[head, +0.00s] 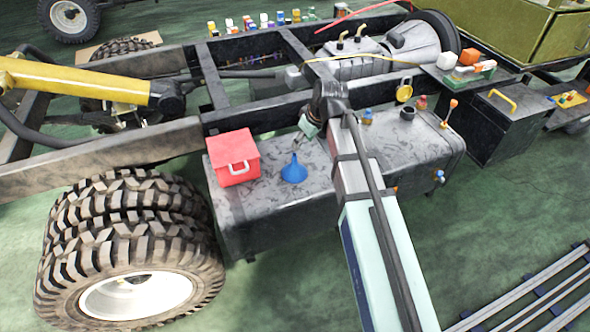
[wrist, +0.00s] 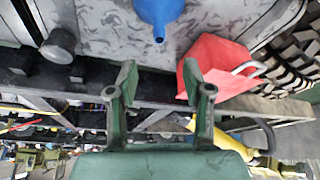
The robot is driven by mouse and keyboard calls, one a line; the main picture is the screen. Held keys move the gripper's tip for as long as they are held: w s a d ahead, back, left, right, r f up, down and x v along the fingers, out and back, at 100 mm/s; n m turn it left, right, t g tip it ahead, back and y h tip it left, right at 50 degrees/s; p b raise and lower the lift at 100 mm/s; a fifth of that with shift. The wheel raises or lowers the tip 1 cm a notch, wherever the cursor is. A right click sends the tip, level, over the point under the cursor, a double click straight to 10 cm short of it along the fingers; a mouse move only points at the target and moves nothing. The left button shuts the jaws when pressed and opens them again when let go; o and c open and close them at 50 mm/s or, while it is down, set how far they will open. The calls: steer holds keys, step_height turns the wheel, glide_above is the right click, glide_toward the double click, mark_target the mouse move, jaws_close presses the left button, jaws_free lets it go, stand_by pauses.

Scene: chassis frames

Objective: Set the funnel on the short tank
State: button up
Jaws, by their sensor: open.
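The blue funnel (head: 294,172) stands mouth down, spout up, on the grey top of a fuel tank (head: 270,202). It also shows at the top edge of the wrist view (wrist: 160,10), partly cut off, with its spout pointing toward my gripper. My gripper (head: 306,130) is beside and above the funnel on its far side, apart from it. In the wrist view its two green fingers are spread and empty (wrist: 158,74). My arm hides the middle of the tank top, and I cannot tell whether this is the short tank.
A red box (head: 236,158) with a white handle sits left of the funnel. A dark cap (head: 407,113), a yellow padlock (head: 404,90) and an orange-topped lever (head: 450,112) stand at right. Frame rails (head: 250,118) run behind; a large tyre (head: 130,245) is at left.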

mark_target(295, 155)
steer(key=x, duration=1.1)
steer(key=shift+w+f, duration=0.1)
steer(key=shift+f, duration=0.25)
jaws_close()
